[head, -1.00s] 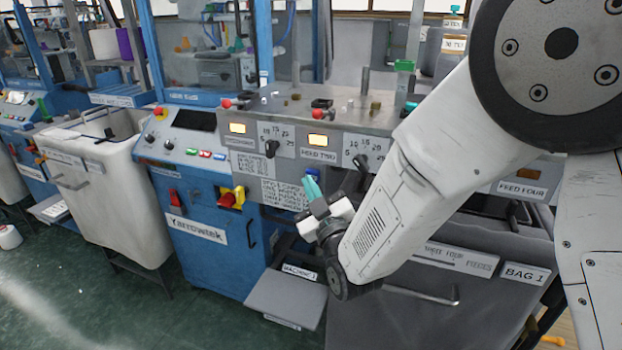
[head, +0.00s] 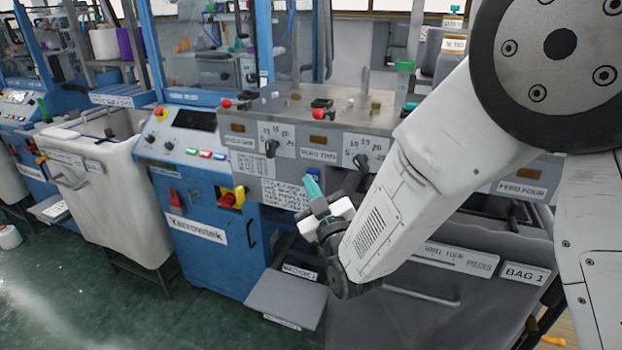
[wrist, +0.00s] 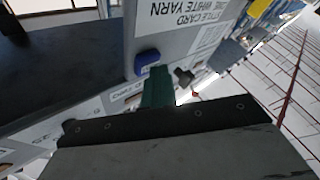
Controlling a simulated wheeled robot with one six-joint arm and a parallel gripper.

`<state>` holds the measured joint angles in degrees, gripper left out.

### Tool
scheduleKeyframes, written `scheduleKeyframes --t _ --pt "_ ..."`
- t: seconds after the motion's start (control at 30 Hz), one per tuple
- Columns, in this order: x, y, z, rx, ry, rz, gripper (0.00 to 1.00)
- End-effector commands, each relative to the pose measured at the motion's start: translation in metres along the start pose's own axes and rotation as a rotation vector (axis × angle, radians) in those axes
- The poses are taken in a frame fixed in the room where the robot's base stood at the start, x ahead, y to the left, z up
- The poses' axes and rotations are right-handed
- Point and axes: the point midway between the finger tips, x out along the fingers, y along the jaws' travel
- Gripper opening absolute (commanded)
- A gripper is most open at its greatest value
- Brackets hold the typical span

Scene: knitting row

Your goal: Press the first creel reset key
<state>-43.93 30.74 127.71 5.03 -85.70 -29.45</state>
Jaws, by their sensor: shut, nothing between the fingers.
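My gripper (head: 312,186) is shut and empty, its teal fingers pointing up in front of the grey feed panel (head: 210,123). In the wrist view the fingers (wrist: 157,85) are together beside a rounded blue key-like piece (wrist: 147,58) on a grey face. I cannot tell whether they touch it. No key is legibly marked as a creel reset. The first feed unit has an amber lamp window (head: 237,128), now dark, and a black lever knob (head: 271,148). The second has a dark lamp window (head: 318,140). The fingers hide part of the panel's lower face.
A style card label (wrist: 185,8) is close by in the wrist view. The blue machine cabinet (head: 205,260) stands left, with a red knob on yellow (head: 230,198). A white bin (head: 130,200) stands farther left. A grey step (head: 287,297) juts out low. Green floor is open at left.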

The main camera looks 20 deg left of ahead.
Motion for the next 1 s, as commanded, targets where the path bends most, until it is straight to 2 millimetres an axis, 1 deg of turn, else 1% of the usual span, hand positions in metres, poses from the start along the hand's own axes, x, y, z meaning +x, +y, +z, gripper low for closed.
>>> scheduleKeyframes --t 0.37,0.8,1.0 --pt "-0.005 -0.003 -0.003 0.000 0.000 0.000 0.00" --pt "-0.035 -0.026 -0.026 0.001 0.000 -0.001 0.00" --pt "-0.043 -0.031 -0.031 0.000 0.000 0.000 0.00"
